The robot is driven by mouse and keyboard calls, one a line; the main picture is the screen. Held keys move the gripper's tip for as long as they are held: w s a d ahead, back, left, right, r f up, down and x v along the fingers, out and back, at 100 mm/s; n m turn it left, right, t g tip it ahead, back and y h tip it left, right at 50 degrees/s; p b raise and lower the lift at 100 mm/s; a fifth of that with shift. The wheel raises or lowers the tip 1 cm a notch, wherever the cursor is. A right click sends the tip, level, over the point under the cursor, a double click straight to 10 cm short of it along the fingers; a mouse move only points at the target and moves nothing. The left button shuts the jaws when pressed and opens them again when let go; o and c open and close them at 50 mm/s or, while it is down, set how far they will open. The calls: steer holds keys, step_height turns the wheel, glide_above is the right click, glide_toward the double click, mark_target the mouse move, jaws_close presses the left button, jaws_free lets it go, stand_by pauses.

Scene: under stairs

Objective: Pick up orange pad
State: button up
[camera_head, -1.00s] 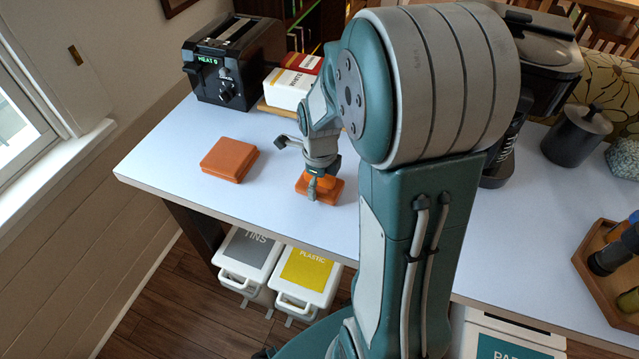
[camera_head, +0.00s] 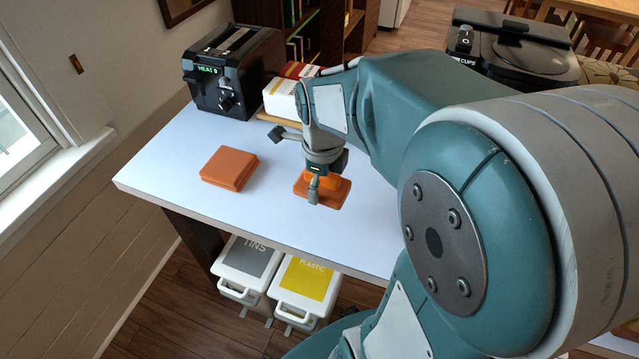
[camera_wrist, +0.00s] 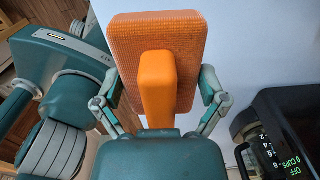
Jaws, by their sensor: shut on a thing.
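The orange pad (camera_head: 335,200) is a flat textured block with a raised smooth orange handle; in the wrist view its broad mesh face (camera_wrist: 190,35) and handle (camera_wrist: 157,90) are close ahead of my palm. My gripper (camera_head: 316,180) is shut on the pad, with one finger on each side in the wrist view. In the head view the pad is over the white tabletop near its front edge. I cannot tell clearly how far it is above the surface. The exact finger contact is partly hidden.
An orange-brown square box (camera_head: 228,168) lies left of the pad on the tabletop (camera_head: 165,180). A black toaster (camera_head: 235,70) and a white box (camera_head: 282,97) stand behind. A black appliance (camera_head: 515,50) is at back right. Bins (camera_head: 305,280) are below the front edge.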

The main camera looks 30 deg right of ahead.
steer(key=s+a+r, duration=0.3)
steer(key=s, duration=0.5)
steer(key=shift+a+r, duration=0.3)
steer(key=shift+r, duration=0.1)
steer(key=shift+o, duration=0.7)
